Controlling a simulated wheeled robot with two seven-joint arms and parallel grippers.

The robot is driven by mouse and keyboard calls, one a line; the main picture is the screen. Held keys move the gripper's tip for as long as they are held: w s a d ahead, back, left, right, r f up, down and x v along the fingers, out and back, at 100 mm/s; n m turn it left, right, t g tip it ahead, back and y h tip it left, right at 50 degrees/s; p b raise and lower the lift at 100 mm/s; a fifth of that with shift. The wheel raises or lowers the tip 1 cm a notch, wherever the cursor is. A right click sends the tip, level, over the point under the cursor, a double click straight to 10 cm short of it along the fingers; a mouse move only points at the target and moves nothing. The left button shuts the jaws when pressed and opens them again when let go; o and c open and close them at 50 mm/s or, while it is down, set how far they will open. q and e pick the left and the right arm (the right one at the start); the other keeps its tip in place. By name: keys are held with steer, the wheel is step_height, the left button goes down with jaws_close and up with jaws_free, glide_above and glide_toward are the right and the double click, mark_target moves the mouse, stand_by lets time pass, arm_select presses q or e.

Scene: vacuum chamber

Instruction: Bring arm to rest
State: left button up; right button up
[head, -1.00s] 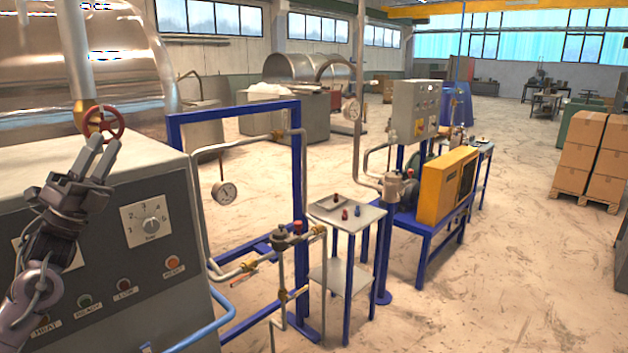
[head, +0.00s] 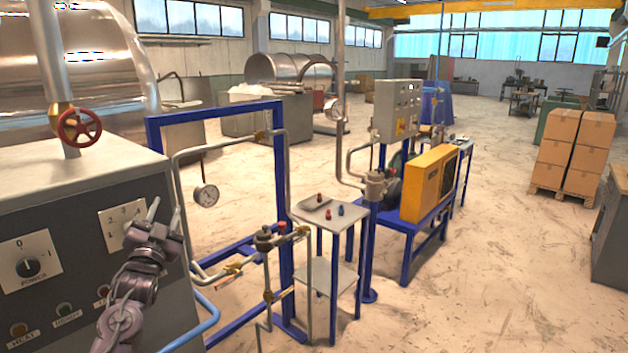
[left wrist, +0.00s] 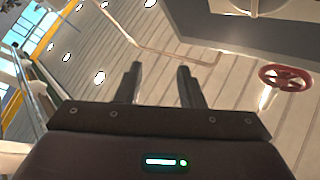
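My left gripper (head: 154,215) is in front of the right part of the grey control box (head: 75,225), covering part of its numbered dial plate (head: 118,222). Its two fingers are apart with nothing between them. The left wrist view also shows the open, empty fingers (left wrist: 158,85). The red handwheel valve (head: 79,127) stands on the pipe above the box, up and left of the gripper and apart from it. It also shows at the right of the left wrist view (left wrist: 286,78). My right gripper is not in view.
A blue pipe frame (head: 281,190) with a gauge (head: 206,195) stands right of the box. A small table (head: 330,220) with red and blue pieces and a yellow unit (head: 428,183) stand beyond.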

arm_select(q)
step_height(320, 180, down, 30)
steer(key=s+d+n+g+b, duration=0.1)
steer(key=s+n+g+b, duration=0.2)
steer(key=g, duration=0.5)
steer(key=s+d+f+g+b, duration=0.15)
steer(key=s+f, duration=0.35)
steer(key=f, duration=0.5)
steer(key=s+d+f+n+g+b, duration=0.15)
steer(key=s+f, duration=0.25)
steer(key=f, duration=0.5)
steer(key=s+f+m+g, duration=0.15)
steer(key=s+f, duration=0.35)
steer(key=f, duration=0.5)
steer(key=s+d+f+n+g+b, duration=0.1)
steer(key=s+d+f+g+b, duration=0.15)
steer(key=s+f, duration=0.85)
steer(key=s+d+f+g+b, duration=0.1)
steer(key=s+f+g, duration=0.2)
steer(key=s+f, duration=0.8)
steer(key=s+d+f+g+b, duration=0.1)
steer(key=s+f, duration=0.3)
steer(key=s, duration=0.9)
steer(key=s+d+f+g+b, duration=0.1)
steer(key=s+d+f+g, duration=0.1)
steer(key=s, duration=1)
steer(key=shift+s+d+f+g+h, duration=0.25)
steer(key=shift+s+f+g+h, duration=0.2)
steer(key=shift+f, duration=0.4)
steer(key=shift+w, duration=0.1)
